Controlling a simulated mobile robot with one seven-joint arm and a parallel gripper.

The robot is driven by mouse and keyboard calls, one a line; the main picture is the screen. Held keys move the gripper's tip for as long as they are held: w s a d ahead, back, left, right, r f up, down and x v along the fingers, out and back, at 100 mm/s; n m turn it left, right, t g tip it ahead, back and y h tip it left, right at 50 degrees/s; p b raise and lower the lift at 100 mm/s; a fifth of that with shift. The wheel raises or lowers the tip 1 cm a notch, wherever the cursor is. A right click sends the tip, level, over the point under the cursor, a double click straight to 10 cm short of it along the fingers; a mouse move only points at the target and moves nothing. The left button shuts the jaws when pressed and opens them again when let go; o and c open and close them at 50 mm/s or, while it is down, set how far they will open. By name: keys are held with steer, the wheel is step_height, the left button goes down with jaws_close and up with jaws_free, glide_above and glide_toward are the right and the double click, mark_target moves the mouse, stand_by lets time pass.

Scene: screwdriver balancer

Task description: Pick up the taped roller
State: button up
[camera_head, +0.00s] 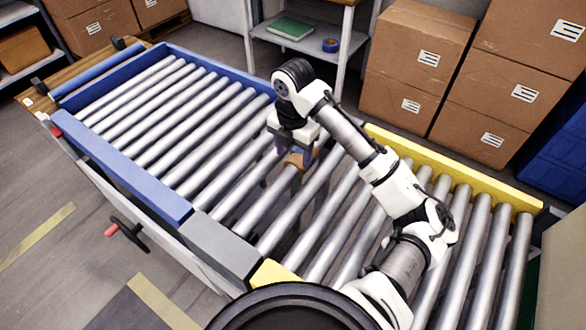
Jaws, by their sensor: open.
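The taped roller (279,210) is a grey metal roller with a band of brown tape (297,161) around it, in the middle section of the conveyor. It lies among the other rollers, slanting from lower left to upper right. My gripper (301,157) points down at the taped band, with its jaws open. The fingers are small and partly dark, and a finger shows beside the tape. I cannot tell whether they touch it. The gripper and arm hide the roller's upper part.
The conveyor has a blue-framed section (165,200) at left and a yellow-edged section (480,180) at right, with several rollers in each. Cardboard boxes (415,55) stand behind at right. A shelf (285,45) holds a green book (291,28) and blue tape (330,45).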

mark_target(293, 165)
steer(key=shift+f+p, duration=0.45)
steer(key=shift+f, duration=1.95)
steer(key=shift+c, duration=0.4)
steer(key=c, duration=0.8)
steer(key=shift+r, duration=0.15)
steer(key=shift+c, duration=0.2)
